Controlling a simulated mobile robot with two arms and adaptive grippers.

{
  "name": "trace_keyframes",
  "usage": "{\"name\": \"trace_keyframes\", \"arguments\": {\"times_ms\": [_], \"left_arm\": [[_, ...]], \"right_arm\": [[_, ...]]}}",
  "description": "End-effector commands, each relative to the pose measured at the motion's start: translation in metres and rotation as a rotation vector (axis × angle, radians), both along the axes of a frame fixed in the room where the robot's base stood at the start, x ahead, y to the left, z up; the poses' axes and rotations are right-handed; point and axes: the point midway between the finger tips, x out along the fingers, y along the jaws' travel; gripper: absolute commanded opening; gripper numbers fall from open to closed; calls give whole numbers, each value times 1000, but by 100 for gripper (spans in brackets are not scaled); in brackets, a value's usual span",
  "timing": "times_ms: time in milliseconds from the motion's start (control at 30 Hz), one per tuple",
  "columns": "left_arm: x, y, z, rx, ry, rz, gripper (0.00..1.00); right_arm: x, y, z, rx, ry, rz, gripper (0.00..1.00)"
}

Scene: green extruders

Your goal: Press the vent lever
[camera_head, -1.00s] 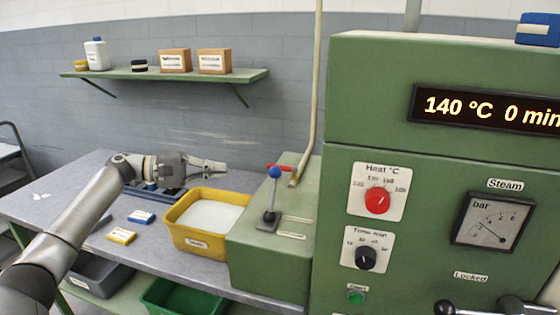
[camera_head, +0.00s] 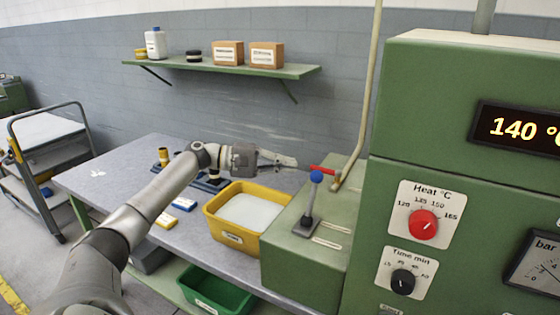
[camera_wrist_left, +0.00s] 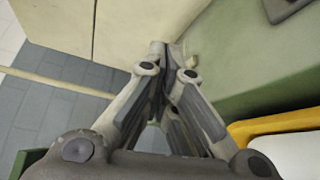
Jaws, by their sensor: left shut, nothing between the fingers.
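A lever with a blue ball knob (camera_head: 316,176) stands on a slotted plate on top of the low green housing (camera_head: 283,250). A red handle (camera_head: 322,169) sits just behind the knob, by the foot of a beige pipe (camera_head: 362,120). I cannot read which one is the vent lever. My left gripper (camera_head: 293,162) is shut and empty, pointing right, its tips a little left of the red handle and blue knob. Contact is not visible. In the left wrist view its fingers (camera_wrist_left: 166,50) meet; neither handle can be made out there. My right gripper is not in view.
A yellow bin (camera_head: 218,228) with pale contents stands left of the housing, below the gripper. The tall green machine (camera_head: 400,140) with dials blocks the right. A wall shelf (camera_head: 225,70) holds boxes and bottles. A green crate (camera_head: 215,285) is lower down.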

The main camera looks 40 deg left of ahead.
Motion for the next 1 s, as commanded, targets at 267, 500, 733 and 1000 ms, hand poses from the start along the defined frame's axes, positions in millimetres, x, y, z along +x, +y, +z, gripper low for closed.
{"name": "trace_keyframes", "arguments": {"times_ms": [267, 500, 733, 1000], "left_arm": [[36, -39, -2, -3, -1, -1, 0], [26, -51, -3, 4, 3, 0, 0], [12, -58, 1, 1, 2, 1, 0], [6, -61, 2, 0, 0, 1, 0]], "right_arm": [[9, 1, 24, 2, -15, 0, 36], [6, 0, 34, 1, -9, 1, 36], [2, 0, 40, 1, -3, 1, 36], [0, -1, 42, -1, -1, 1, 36]]}}
